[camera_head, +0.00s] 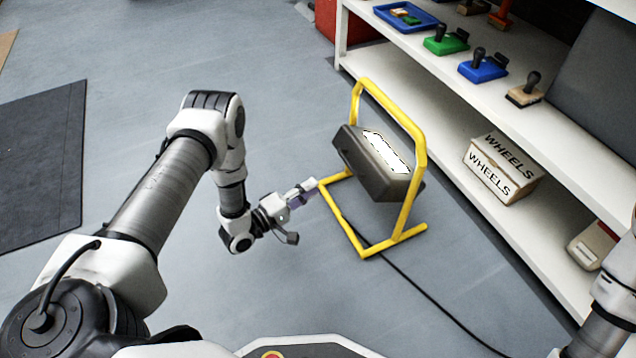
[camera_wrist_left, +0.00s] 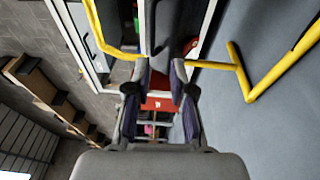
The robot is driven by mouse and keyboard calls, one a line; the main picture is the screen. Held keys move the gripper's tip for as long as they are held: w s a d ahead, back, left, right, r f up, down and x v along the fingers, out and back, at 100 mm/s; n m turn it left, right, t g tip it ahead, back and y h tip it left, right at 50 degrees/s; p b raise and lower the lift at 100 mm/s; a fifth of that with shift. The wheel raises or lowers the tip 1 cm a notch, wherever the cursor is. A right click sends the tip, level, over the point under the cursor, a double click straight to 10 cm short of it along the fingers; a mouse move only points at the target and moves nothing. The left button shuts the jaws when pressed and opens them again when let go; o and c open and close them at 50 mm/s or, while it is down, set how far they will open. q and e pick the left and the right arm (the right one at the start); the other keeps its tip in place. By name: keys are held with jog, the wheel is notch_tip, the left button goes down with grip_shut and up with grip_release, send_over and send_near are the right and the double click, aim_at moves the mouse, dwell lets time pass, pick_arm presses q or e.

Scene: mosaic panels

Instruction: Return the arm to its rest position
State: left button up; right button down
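My left arm reaches in from the left in the head view. Its gripper (camera_head: 303,211) hangs in front of the yellow-framed work lamp (camera_head: 421,150), close to the frame's lower left bar. I cannot tell whether it touches the bar. In the left wrist view the fingers of my left gripper (camera_wrist_left: 160,72) stand apart with nothing held between them, and the yellow frame (camera_wrist_left: 93,25) lies beyond. Part of my right arm shows at the lower right edge of the head view; its gripper is out of view.
A white shelf (camera_head: 455,110) runs along the right, with a blue tray (camera_head: 381,14), several stamps and a cardboard "WHEELS" box (camera_head: 503,178). A black cable (camera_head: 432,297) trails from the lamp. A dark mat (camera_head: 40,165) lies at left. Grey floor between is clear.

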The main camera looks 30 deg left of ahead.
dwell(0.3)
pick_arm(q)
jog(key=d+r+m+g+y+p, duration=0.1)
jog(key=d+r+g+p, duration=0.2)
jog(key=d+r+p, duration=0.6)
jog(key=s+a+f+m+g+y, duration=0.2)
jog(key=s+m+g, duration=0.25)
jog(key=s, duration=0.55)
jog(key=s+a+f+m+g+y, duration=0.25)
jog(key=s+g, duration=0.25)
jog(key=s, duration=0.4)
jog(key=s+a+f+m+g+y, duration=0.2)
jog(key=s+m+g+y, duration=0.15)
jog(key=s, duration=0.65)
notch_tip(320, 180, up, 38)
jog(key=m+p, duration=0.1)
jog(key=p, duration=3.7)
jog(key=shift+d+g+h+p, duration=0.2)
jog(key=shift+g+h+p, duration=0.15)
jog(key=shift+g+h, duration=0.05)
